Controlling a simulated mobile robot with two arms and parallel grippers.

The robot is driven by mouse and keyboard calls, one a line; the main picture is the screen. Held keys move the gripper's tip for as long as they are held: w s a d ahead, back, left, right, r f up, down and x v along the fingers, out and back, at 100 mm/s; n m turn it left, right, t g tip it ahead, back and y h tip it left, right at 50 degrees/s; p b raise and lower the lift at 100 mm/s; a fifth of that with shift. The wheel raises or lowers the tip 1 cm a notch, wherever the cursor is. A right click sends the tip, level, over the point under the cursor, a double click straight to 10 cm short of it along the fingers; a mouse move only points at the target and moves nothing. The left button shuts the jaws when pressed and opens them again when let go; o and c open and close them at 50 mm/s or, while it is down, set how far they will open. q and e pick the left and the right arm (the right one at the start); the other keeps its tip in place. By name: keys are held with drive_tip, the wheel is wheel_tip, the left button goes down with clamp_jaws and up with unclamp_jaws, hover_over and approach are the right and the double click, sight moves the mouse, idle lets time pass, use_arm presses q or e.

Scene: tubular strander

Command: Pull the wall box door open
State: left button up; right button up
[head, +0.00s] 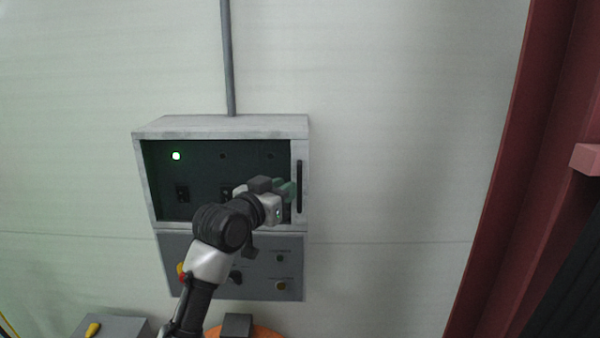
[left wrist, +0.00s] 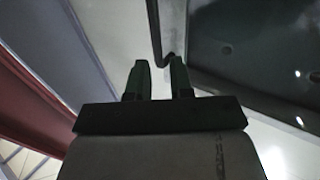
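The wall box (head: 220,126) is a pale grey cabinet on the wall, with a dark glazed door front (head: 205,160). The door looks shut. A black upright handle (head: 299,187) runs along the door's right edge. My left gripper (head: 291,189) is in front of the door, its greenish fingertips close to the handle's left side. In the left wrist view the two fingers (left wrist: 159,78) stand apart with an empty-looking gap. The dark handle bar (left wrist: 155,28) lies just beyond them, roughly in line with the gap. I cannot tell whether they touch it. My right gripper is not in view.
A grey control panel (head: 262,262) with knobs and buttons sits right below the box. A conduit (head: 228,60) rises from the box top. A red steel column (head: 510,170) stands at right. The wall between box and column is clear.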

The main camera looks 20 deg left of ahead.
sight(299, 207)
use_arm(q)
drive_tip(key=shift+p+x, duration=0.95)
drive_tip(key=shift+x, duration=1.85)
drive_tip(key=shift+d, duration=0.2)
clamp_jaws()
